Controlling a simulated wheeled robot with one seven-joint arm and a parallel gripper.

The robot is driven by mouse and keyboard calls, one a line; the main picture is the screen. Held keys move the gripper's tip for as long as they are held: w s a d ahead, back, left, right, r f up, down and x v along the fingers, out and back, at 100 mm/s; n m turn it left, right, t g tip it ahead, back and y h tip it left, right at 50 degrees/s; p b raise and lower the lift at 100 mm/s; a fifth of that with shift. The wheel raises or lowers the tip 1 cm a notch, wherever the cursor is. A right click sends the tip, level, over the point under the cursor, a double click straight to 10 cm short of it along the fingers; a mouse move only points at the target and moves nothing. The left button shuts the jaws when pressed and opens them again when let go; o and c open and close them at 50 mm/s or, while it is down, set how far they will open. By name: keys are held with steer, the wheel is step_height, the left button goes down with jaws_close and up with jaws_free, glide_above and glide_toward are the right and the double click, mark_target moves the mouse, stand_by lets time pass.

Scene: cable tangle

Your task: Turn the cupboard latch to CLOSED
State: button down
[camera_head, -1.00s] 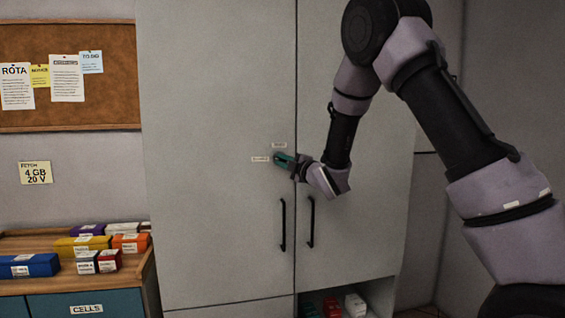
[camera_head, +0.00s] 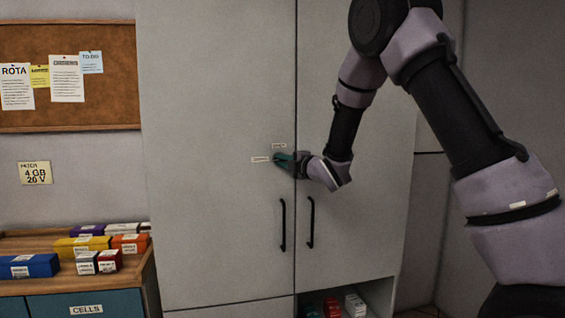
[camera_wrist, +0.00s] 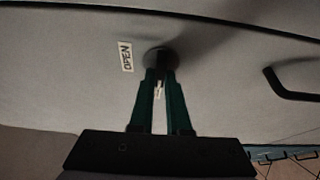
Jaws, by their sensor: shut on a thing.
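The cupboard latch shows in the wrist view as a dark round boss (camera_wrist: 160,58) on the grey door, with a small pale piece (camera_wrist: 158,90) between the fingers. My gripper (camera_head: 279,160) is at the latch near the door seam, its green fingers reaching left. In the wrist view my gripper (camera_wrist: 160,80) is shut on the latch, hiding much of it. A label reading OPEN (camera_wrist: 126,56) is beside the boss. In the head view one small label (camera_head: 279,145) is above the latch and another (camera_head: 261,159) to its left; their words are too small to read.
Two dark vertical door handles (camera_head: 283,225) (camera_head: 310,222) hang below the latch. A low unit with several coloured boxes (camera_head: 95,245) stands at left. An open shelf (camera_head: 325,304) is below.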

steer(key=c, duration=0.9)
jaws_free()
steer(key=v, duration=1)
steer(key=shift+s+d, duration=0.3)
